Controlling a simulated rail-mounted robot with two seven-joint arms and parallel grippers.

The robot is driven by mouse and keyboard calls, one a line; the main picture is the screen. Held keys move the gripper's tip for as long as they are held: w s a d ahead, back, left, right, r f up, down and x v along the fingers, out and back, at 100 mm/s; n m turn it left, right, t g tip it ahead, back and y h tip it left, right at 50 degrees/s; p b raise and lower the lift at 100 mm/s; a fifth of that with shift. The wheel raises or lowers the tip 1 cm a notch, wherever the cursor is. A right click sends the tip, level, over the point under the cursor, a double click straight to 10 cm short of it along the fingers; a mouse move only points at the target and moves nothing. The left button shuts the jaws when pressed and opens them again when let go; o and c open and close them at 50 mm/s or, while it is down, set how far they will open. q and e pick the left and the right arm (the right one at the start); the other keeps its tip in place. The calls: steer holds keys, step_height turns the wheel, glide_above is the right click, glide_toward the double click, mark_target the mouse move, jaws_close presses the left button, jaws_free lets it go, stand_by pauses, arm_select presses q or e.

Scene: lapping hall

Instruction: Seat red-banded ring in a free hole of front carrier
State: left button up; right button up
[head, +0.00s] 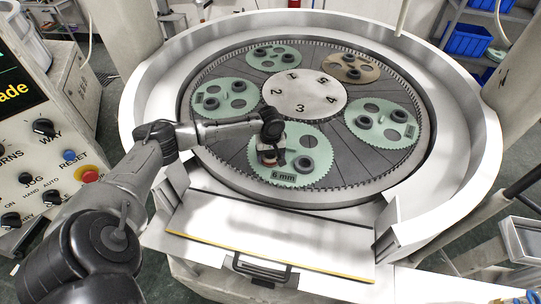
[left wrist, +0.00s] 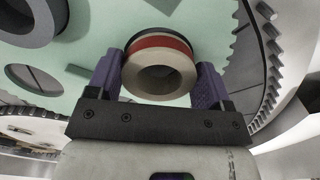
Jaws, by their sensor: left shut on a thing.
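The red-banded ring (left wrist: 158,79) is pale with a red band and a dark far edge. My left gripper (left wrist: 157,68) has its two purple fingers on either side of it and is shut on it. In the head view the left gripper (head: 269,155) is over the left part of the green front carrier (head: 318,148), marked 6 mm. The wrist view shows the ring close to the carrier face (left wrist: 75,55); I cannot tell whether it touches it. A dark ring (head: 304,165) sits in the carrier to the right. My right gripper is not in view.
More carriers with dark rings stand around the numbered centre plate (head: 304,93): green ones left, back and right (head: 386,122), a brown one (head: 349,67) at back right. A toothed rim and high white wall (head: 470,165) surround them. A control panel (head: 45,130) stands left.

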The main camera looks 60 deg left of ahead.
arm_select(q)
steer(key=shift+f, duration=0.3)
steer(key=shift+f, duration=0.2)
steer(key=shift+a+f, duration=0.1)
steer(key=shift+f, duration=0.45)
steer(key=o, duration=0.7)
steer(key=shift+f, duration=0.1)
steer(key=o, duration=0.4)
steer(key=shift+w, duration=0.2)
steer(key=shift+o, duration=0.2)
steer(key=shift+r, duration=0.25)
step_height(320, 180, up, 13)
steer(key=b, duration=0.1)
steer(key=shift+s, duration=0.15)
